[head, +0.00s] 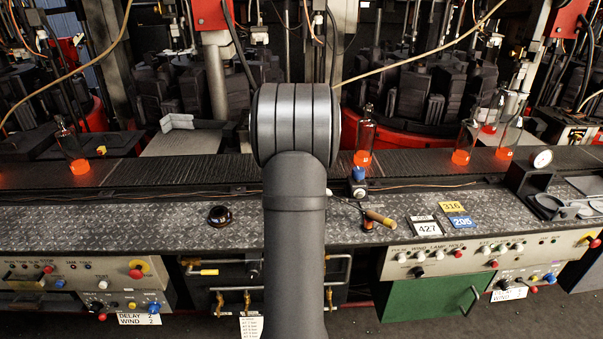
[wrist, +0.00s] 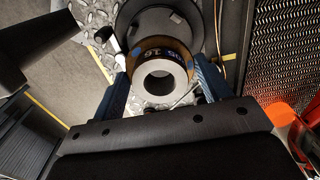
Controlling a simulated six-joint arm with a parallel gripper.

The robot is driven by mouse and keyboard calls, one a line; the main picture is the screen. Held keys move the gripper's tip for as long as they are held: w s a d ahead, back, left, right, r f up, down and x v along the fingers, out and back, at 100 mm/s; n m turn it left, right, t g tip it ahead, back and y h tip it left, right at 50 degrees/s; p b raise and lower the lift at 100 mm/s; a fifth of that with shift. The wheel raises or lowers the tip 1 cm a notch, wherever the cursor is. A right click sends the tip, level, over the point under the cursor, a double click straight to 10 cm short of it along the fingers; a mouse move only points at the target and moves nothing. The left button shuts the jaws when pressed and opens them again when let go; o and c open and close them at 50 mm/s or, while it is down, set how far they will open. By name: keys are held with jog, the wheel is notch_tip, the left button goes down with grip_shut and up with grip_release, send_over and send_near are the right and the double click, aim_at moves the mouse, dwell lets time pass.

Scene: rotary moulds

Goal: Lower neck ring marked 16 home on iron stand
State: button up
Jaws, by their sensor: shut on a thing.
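In the wrist view my gripper (wrist: 163,82) has its two blue fingers on either side of the neck ring (wrist: 178,69) and is shut on it. In the head view my own arm hides the gripper, the ring and the stand.
A conveyor (head: 420,170) runs behind the tread-plate bench, with glowing bottles (head: 364,140) on it. On the bench lie a dark round knob (head: 219,216), a wooden-handled tool (head: 380,217) and number plates (head: 427,229).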

jog(key=shift+f, duration=2.45)
jog(key=shift+f, duration=1.05)
jog(key=o, duration=1.2)
jog(key=shift+o, duration=0.3)
jog(key=shift+s+f, duration=0.1)
jog(key=shift+f, duration=0.05)
notch_tip(320, 180, up, 18)
jog(key=shift+f, duration=0.15)
